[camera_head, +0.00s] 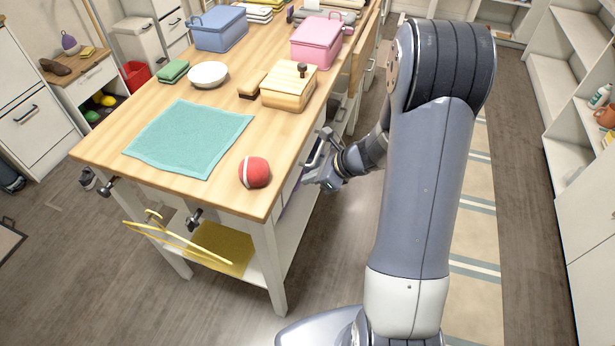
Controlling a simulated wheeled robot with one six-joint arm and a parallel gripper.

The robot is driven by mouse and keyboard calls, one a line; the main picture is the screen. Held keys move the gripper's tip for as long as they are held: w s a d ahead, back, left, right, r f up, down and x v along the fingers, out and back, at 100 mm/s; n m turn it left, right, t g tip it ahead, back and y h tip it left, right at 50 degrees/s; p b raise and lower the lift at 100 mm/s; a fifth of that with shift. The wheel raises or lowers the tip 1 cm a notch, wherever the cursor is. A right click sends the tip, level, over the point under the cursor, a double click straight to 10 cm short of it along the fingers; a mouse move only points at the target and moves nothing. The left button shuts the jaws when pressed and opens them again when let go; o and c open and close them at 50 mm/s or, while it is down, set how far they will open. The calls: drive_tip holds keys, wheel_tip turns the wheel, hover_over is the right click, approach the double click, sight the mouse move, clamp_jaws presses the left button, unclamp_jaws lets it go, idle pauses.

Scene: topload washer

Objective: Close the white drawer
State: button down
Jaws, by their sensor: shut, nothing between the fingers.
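My gripper (314,178) is shut and empty beside the right long side of the wooden-topped table (225,140), just below the tabletop edge. A pale bar-like part shows at the gripper by the table edge; I cannot tell whether it is a drawer handle. The table's side under the top is mostly hidden by the tabletop and my gripper, so I cannot tell how far any drawer there stands out. White drawer fronts with dark handles also show in the cabinet (28,115) at the far left; they look flush.
On the table are a teal cloth (188,138), a red ball (254,172) near the edge, a white bowl (208,74), a wooden box (290,88), and pink (316,42) and blue (218,28) boxes. White shelves (560,95) stand right. Striped rug floor lies between.

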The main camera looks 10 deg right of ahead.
drive_tip(key=v, duration=1.1)
drive_tip(key=shift+s+d+f+p, duration=0.25)
drive_tip(key=shift+d+f+p, duration=0.1)
drive_tip(key=shift+d, duration=0.05)
drive_tip(key=x, duration=0.4)
drive_tip(key=r+x, duration=0.1)
drive_tip(key=x, duration=0.3)
drive_tip(key=a+x, duration=0.1)
drive_tip(key=x, duration=0.3)
drive_tip(key=shift+w+a+r+b, duration=0.1)
drive_tip(key=shift+w+a+b, duration=0.05)
drive_tip(key=shift+w+b, duration=0.2)
drive_tip(key=shift+w+a, duration=0.35)
drive_tip(key=shift+a, duration=0.15)
drive_tip(key=shift+r, duration=0.1)
